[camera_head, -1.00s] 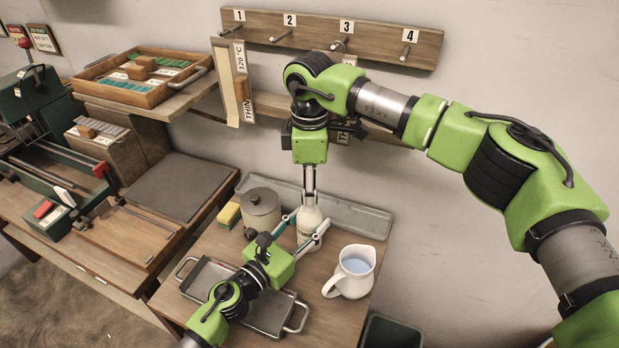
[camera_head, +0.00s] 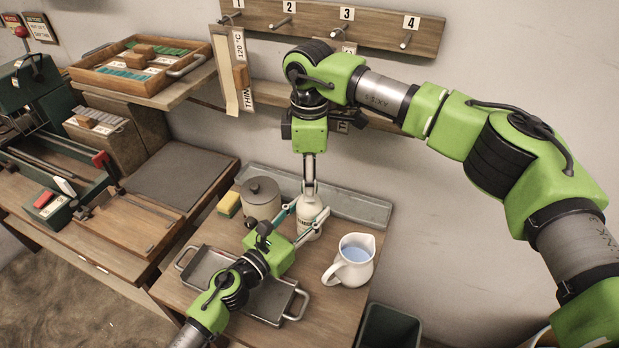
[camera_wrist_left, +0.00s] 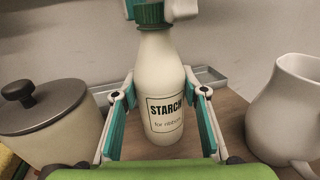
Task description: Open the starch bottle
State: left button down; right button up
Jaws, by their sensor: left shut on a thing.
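The starch bottle (camera_head: 308,226) stands upright on the small wooden table, white with a STARCH label; it also shows large in the left wrist view (camera_wrist_left: 162,85). Its green ribbed cap (camera_wrist_left: 150,15) is on the neck. My left gripper (camera_head: 309,212) comes from the front, its two fingers shut on the bottle's body, one on each side. My right gripper (camera_head: 310,189) points straight down over the bottle top, its fingertips at the cap. In the left wrist view its tips are cut off by the top edge, so their grip on the cap is unclear.
A grey lidded pot (camera_head: 261,198) and a yellow-green sponge (camera_head: 229,203) stand left of the bottle. A white jug (camera_head: 350,262) of bluish liquid stands close on the right. A metal tray (camera_head: 206,268) lies in front under my left arm. A peg rack (camera_head: 370,28) is on the wall behind.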

jog(key=shift+r, duration=2.3)
pick_arm(q)
jog(key=c, duration=1.2)
grip_release()
jog(key=shift+o, duration=0.2)
jog(key=shift+s+a, duration=0.1)
